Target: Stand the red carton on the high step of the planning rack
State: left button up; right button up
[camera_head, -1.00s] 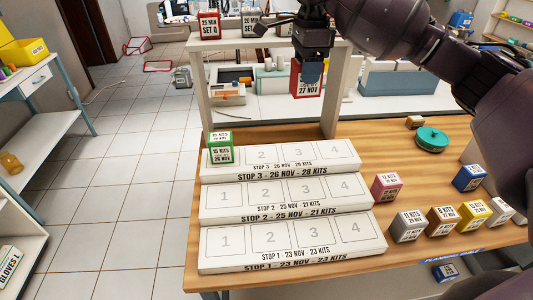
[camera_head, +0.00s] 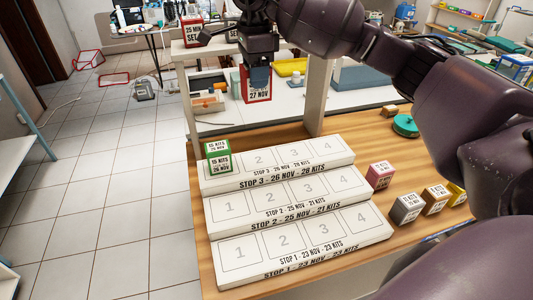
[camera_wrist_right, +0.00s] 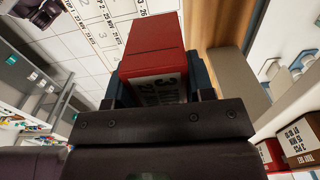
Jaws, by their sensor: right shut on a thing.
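The red carton (camera_head: 257,86), with a white label reading 27 NOV, is held off the table by my right gripper (camera_head: 259,66). In the right wrist view the carton (camera_wrist_right: 155,50) sits between the two dark fingers. The white planning rack (camera_head: 211,185) has three steps with numbered places. The carton hangs above and behind the high step (camera_head: 290,175), marked STOP 3, roughly in line with place 2 in the picture, clear of the step. A green carton (camera_head: 217,158) stands on place 1 of that step.
A white shelf frame (camera_head: 316,95) stands behind the rack, with cartons (camera_head: 192,33) on its top. Pink (camera_head: 380,175), grey (camera_head: 405,209), brown (camera_head: 434,199) and yellow cartons stand right of the rack. A teal round item (camera_head: 405,125) lies farther back. Places 2 to 4 are empty.

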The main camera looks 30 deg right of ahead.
notch_tip(320, 180, down, 20)
jog(key=shift+d+r+b, duration=0.1)
jog(key=shift+r+b, duration=0.15)
jog(key=shift+b, duration=0.1)
dwell(0.4)
jog(key=shift+f, duration=0.15)
jog(key=o, duration=0.9)
jog(key=shift+o, duration=0.2)
notch_tip(320, 180, up, 12)
